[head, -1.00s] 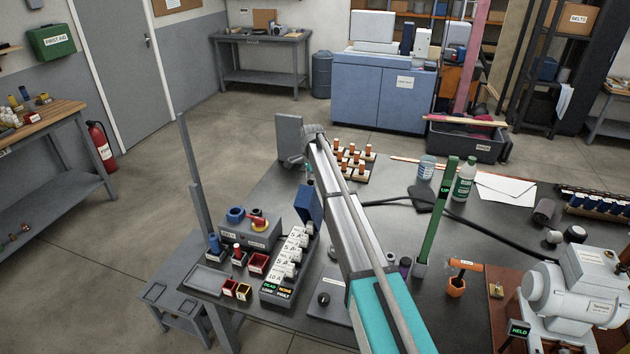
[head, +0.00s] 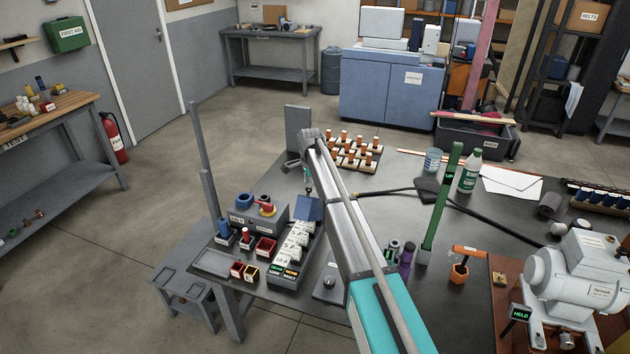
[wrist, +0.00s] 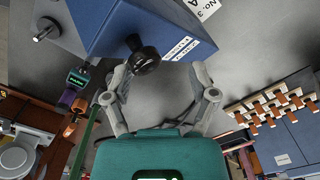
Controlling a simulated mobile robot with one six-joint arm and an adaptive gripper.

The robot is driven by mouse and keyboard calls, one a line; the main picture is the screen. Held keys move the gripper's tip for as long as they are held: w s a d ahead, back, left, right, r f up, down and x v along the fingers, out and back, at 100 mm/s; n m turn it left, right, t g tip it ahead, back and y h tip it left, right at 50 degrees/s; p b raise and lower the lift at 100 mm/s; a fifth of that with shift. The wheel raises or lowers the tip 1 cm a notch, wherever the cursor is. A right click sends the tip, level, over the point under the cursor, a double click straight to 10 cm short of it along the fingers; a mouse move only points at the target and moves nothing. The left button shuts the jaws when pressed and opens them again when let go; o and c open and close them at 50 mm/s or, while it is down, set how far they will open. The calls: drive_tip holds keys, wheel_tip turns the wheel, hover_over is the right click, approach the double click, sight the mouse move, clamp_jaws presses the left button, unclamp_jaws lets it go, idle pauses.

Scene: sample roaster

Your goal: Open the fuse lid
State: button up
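The fuse lid is a blue box-like cover (head: 309,209) at the far end of the row of white fuse units (head: 295,241), partly hidden by my arm in the head view. In the wrist view the blue lid (wrist: 150,32) fills the upper middle, with a white label on its face and a round black knob (wrist: 145,58) sticking out. My gripper (wrist: 162,70) is open and empty, its two fingers spread wide. The knob is near the left fingertip; I cannot tell whether they touch. In the head view my gripper (head: 308,178) is just above the lid, partly hidden.
A rack of orange-topped pieces (head: 352,152) lies behind. A green post (head: 440,203) stands to the right.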

sight(306, 197)
drive_tip(key=shift+s+a+f+b, duration=0.25)
drive_tip(key=shift+s+f+b, duration=0.15)
drive_tip(key=shift+s, duration=0.35)
drive_tip(key=shift+s+a+f+b, duration=0.3)
drive_tip(key=shift+s+f, duration=0.15)
drive_tip(key=shift+s, duration=0.25)
drive_tip(key=shift+s+a+f+b, duration=0.2)
drive_tip(key=shift+s+f+b, duration=0.2)
drive_tip(key=shift+s, duration=0.35)
drive_tip(key=s+d+n, duration=0.4)
drive_tip(key=s+d, duration=0.2)
drive_tip(key=s, duration=0.5)
drive_tip(key=s+d+n, duration=0.4)
drive_tip(key=s+d, duration=0.3)
drive_tip(key=s, duration=0.5)
drive_tip(key=s+d+n, duration=0.5)
drive_tip(key=s+d, duration=0.1)
drive_tip(key=s, duration=0.6)
drive_tip(key=shift+s+d, duration=0.2)
drive_tip(key=shift+d, duration=0.15)
